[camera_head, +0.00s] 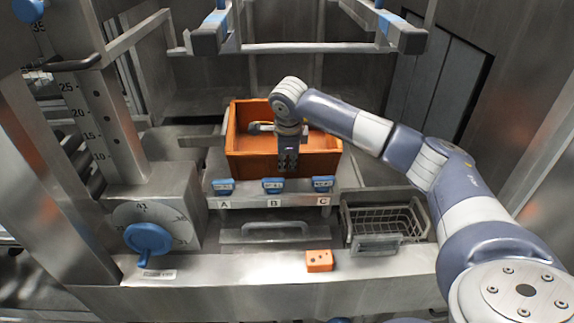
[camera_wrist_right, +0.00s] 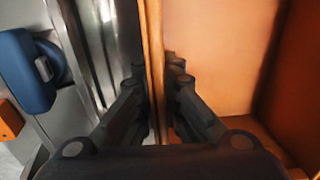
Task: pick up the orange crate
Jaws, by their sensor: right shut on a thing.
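The orange crate (camera_head: 320,163) stands on a metal ledge in the middle of the head view, behind the handles marked A, B and C. My right gripper (camera_head: 287,168) points down at the crate's near wall. In the right wrist view the gripper's dark fingers (camera_wrist_right: 158,80) lie on both sides of the crate's thin wall (camera_wrist_right: 154,40), shut on it. The crate's inside (camera_wrist_right: 215,60) shows to the right of the wall and looks empty there. The lower fingers hide part of the near wall in the head view. My left gripper does not show.
Blue handles (camera_head: 273,186) line the ledge front. A wire basket (camera_head: 385,220) sits at the right. A small orange block (camera_head: 319,261) lies on the front sill. A blue knob (camera_head: 147,239) and dial stand at the left. Metal rails (camera_head: 300,48) cross above and behind the crate.

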